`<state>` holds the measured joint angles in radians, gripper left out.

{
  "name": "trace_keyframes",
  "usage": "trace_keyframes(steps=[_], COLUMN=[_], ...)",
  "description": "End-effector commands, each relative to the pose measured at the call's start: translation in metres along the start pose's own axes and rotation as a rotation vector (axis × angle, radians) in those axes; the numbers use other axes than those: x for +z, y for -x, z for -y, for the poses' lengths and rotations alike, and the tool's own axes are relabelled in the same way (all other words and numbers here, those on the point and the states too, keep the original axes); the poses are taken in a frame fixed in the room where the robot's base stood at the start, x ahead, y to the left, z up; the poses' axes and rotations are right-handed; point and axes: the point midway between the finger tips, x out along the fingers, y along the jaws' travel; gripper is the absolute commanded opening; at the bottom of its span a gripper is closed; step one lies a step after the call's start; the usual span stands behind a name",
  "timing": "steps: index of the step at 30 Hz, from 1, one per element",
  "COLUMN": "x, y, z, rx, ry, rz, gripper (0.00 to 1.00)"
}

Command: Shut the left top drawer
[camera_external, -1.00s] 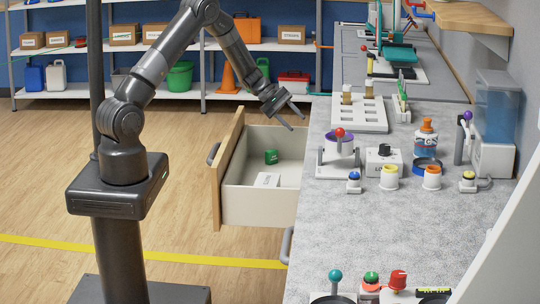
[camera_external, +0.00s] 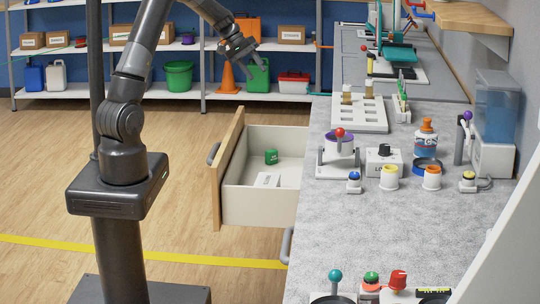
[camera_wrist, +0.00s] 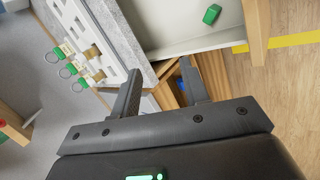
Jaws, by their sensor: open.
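The left top drawer (camera_external: 258,207) stands pulled out from the left side of the grey counter, with its wooden front (camera_external: 229,175) facing left. A green object (camera_external: 271,156) and a white labelled piece (camera_external: 267,180) lie inside it. My gripper (camera_external: 254,69) is open and empty, above and beyond the drawer's far side, touching nothing that I can see. In the wrist view my open fingers (camera_wrist: 160,70) show near the drawer's side wall (camera_wrist: 205,42). The green object (camera_wrist: 211,14) and the wooden front (camera_wrist: 257,30) also show there.
The counter (camera_external: 425,235) holds a white rack (camera_external: 359,115), a purple-topped device (camera_external: 338,146) and several small jars. Shelves with boxes and a green bucket (camera_external: 178,76) stand along the back wall.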

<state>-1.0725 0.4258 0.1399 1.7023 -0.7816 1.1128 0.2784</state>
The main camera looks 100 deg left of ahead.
Motion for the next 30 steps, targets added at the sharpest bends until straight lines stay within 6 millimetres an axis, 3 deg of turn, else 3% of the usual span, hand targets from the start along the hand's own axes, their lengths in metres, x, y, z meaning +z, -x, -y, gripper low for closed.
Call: trace_keyframes(steps=[1,5,9,15,21,25,30], x=[0.004,0.022,0.058,0.121,0.176,0.196,0.204], y=[-0.008,-0.029,-0.051,-0.075,-0.086,-0.087,-0.09], z=[0.025,0.087,0.156,0.225,0.255,0.26,0.259], rx=[0.009,0.058,0.168,0.393,0.623,0.714,0.758], ry=[0.012,0.014,0.017,0.012,-0.002,-0.014,-0.023], rz=[0.029,0.11,0.192,0.24,0.195,0.155,0.131], gripper=[0.41,0.41,0.41,0.41,0.41,0.41,0.41])
